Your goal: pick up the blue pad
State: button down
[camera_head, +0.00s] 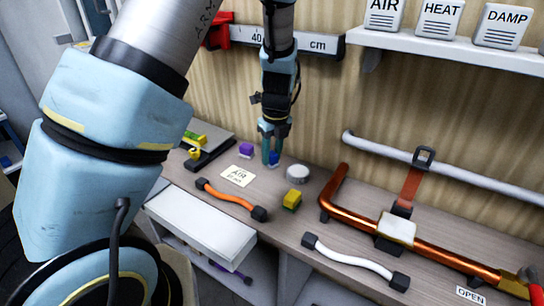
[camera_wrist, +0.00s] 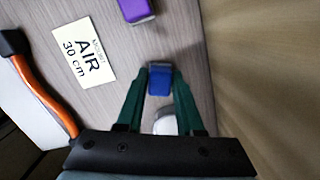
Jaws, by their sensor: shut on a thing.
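The blue pad (camera_wrist: 160,80) is a small blue block between the two green fingertips of my gripper (camera_wrist: 160,84) in the wrist view. In the head view my gripper (camera_head: 270,162) points down at the back of the bench, and the blue pad (camera_head: 273,158) shows in part between its fingers. The fingers are shut on the pad. I cannot tell whether the pad still touches the bench top.
A purple block (camera_head: 246,149) and the AIR 30 cm card (camera_head: 238,176) lie left of my gripper. A round white-grey piece (camera_head: 297,173) and a yellow block (camera_head: 292,199) are to the right. An orange cable (camera_head: 228,197) lies in front. The wooden wall (camera_head: 330,110) is close behind.

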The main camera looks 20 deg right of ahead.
aim_at(271, 154)
jog(key=shift+r, duration=0.1)
jog(key=shift+a+r+b, duration=0.1)
jog(key=shift+r+b, duration=0.05)
jog(key=shift+b, duration=0.3)
notch_tip(271, 154, up, 6)
jog(key=shift+b, duration=0.85)
jog(key=s+a+b, duration=0.4)
jog(key=s+a, duration=0.8)
jog(key=a, duration=0.3)
jog(key=shift+s+a+r+b, duration=0.2)
jog(key=shift+s+b, duration=0.05)
jog(key=shift+b, duration=0.1)
jog(key=c, duration=1.1)
grip_release()
jog(key=shift+c, duration=0.2)
grip_shut()
